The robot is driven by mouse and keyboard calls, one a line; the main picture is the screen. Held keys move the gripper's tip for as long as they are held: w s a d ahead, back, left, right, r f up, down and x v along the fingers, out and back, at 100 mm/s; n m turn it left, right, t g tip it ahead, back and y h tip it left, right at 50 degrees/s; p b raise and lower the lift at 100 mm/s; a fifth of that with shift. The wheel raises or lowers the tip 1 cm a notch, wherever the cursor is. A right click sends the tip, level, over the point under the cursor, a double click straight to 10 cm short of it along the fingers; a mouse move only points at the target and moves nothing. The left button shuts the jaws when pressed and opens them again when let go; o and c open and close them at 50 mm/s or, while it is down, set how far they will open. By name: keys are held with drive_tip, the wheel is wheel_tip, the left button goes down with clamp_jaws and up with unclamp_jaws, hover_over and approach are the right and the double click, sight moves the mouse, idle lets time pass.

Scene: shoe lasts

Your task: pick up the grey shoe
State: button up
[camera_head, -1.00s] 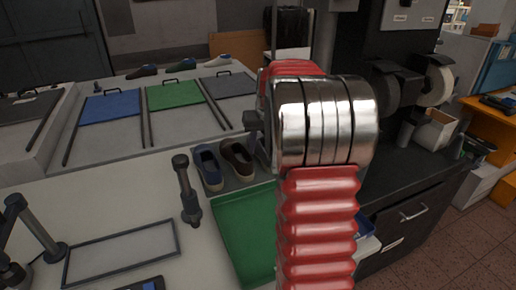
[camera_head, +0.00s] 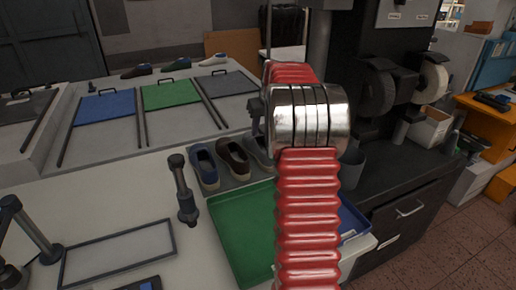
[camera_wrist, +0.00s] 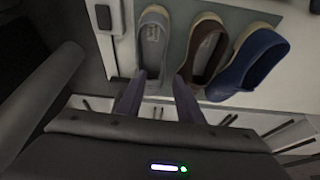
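The grey shoe (camera_head: 259,152) stands at the right end of a row of three on a grey mat, partly hidden by my arm in the head view. In the wrist view the grey shoe (camera_wrist: 153,48) is on the left. The brown shoe (camera_wrist: 206,52) is close to its right, and the blue shoe (camera_wrist: 248,66) is farther right. My gripper (camera_wrist: 160,78) is open, its two fingers at either side of the grey shoe's lower end in the picture. I cannot tell their height above it or any contact.
A green tray (camera_head: 243,228) lies in front of the shoes, with a blue tray (camera_head: 352,222) right of it. An empty frame (camera_head: 118,252) lies front left. Other shoes (camera_head: 140,72) stand far back.

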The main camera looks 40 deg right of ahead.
sight(257, 142)
drive_tip(key=shift+x, duration=3.15)
drive_tip(key=shift+w+x, duration=0.15)
drive_tip(key=shift+x, duration=1.15)
drive_tip(key=shift+w+x, duration=0.15)
drive_tip(key=shift+x, duration=1.2)
drive_tip(key=shift+r, duration=0.15)
clamp_jaws()
